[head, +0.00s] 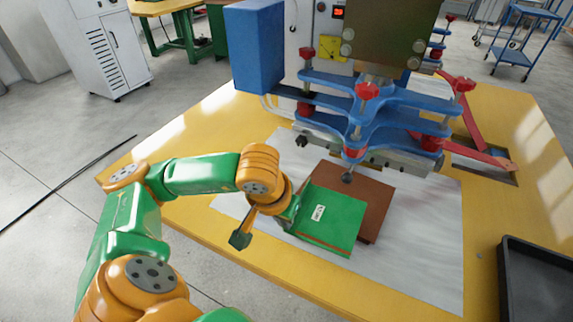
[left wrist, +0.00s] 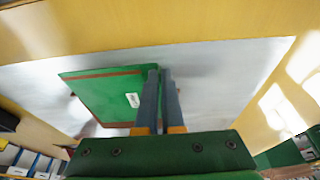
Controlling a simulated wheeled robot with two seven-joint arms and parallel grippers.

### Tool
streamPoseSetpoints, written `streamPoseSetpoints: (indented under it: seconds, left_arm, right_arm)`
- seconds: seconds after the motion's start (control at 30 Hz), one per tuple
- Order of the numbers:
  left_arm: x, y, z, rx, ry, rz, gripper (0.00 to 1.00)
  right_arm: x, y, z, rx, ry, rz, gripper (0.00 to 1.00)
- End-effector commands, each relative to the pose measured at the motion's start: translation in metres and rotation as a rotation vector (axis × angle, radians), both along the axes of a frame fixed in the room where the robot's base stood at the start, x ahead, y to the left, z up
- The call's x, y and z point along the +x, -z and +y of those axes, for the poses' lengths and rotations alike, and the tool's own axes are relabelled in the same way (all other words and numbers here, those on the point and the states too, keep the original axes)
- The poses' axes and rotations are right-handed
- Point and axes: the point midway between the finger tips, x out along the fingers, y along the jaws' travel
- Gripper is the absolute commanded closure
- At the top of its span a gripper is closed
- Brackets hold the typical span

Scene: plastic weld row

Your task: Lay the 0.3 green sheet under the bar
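The green sheet (head: 336,222) has a small white label, too small to read surely. It lies over part of a brown plate (head: 376,196) in front of the machine. The sheet also shows in the left wrist view (left wrist: 108,92). My left gripper (head: 293,211) is at its left edge in the head view. In the left wrist view its two fingers (left wrist: 163,95) are close together at the sheet's edge and appear shut on it. The grey bar (head: 395,160) runs low along the machine's front, behind the sheet. My right gripper is not in view.
Blue clamp plates with red knobs (head: 375,105) stand above the bar. A white mat (head: 420,240) covers the yellow table (head: 515,200), with bare mat to the right of the sheet. A black tray (head: 505,270) is at the right front.

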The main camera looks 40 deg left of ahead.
Motion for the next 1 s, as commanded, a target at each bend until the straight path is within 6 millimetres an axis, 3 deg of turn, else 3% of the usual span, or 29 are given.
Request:
streamPoseSetpoints:
  seconds: [0.2,0.73,1.0]
  left_arm:
    - [0.030,0.000,0.007,-0.002,-0.001,-0.001,1.00]
    - [0.102,0.005,0.024,-0.001,0.000,0.000,1.00]
    - [0.104,0.028,0.025,0.002,0.002,0.000,1.00]
  right_arm:
    - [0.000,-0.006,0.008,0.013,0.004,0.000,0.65]
    - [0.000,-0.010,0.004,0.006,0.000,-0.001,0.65]
    - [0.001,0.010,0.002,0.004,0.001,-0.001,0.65]
